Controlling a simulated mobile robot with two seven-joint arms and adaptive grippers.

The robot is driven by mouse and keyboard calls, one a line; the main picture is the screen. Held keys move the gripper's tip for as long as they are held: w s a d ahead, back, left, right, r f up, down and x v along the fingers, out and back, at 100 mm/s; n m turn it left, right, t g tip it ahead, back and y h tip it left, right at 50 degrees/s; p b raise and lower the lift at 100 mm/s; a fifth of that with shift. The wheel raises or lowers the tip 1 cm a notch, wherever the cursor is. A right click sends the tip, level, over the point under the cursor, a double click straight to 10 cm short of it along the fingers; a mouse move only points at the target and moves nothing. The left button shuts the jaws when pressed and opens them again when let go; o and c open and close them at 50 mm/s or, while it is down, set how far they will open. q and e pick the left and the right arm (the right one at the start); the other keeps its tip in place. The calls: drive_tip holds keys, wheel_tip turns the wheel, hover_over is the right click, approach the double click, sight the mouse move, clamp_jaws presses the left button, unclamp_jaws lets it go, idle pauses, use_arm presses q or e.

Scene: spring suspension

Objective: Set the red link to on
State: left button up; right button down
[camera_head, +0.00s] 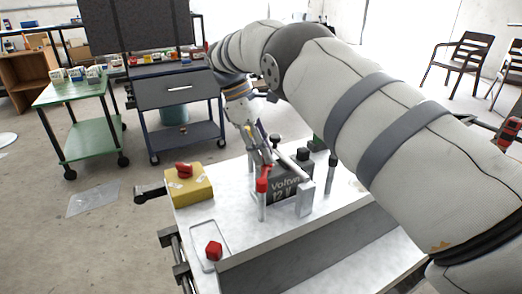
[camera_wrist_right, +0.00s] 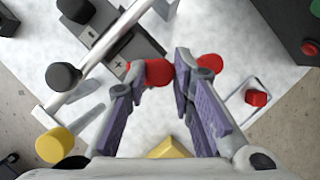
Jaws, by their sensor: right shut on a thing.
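My right gripper (camera_head: 266,160) reaches down over the white bench top from the upper right in the head view. In the wrist view its purple-padded fingers (camera_wrist_right: 163,75) are shut on a red piece (camera_wrist_right: 150,72), which I take to be part of the red link. The fingers hide much of it. A second red round cap (camera_wrist_right: 210,65) shows just beyond the right finger. My left gripper is not in view.
A pale metal bar (camera_wrist_right: 100,55) crosses beside the battery, with black knobs (camera_wrist_right: 63,76) near it. A yellow box with a red knob (camera_head: 186,184) stands left. A separate red knob (camera_head: 214,250) sits on a small plate. The bench's front left is mostly clear.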

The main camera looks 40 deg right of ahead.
idle(0.4)
drive_tip(key=c, duration=1.4)
unclamp_jaws()
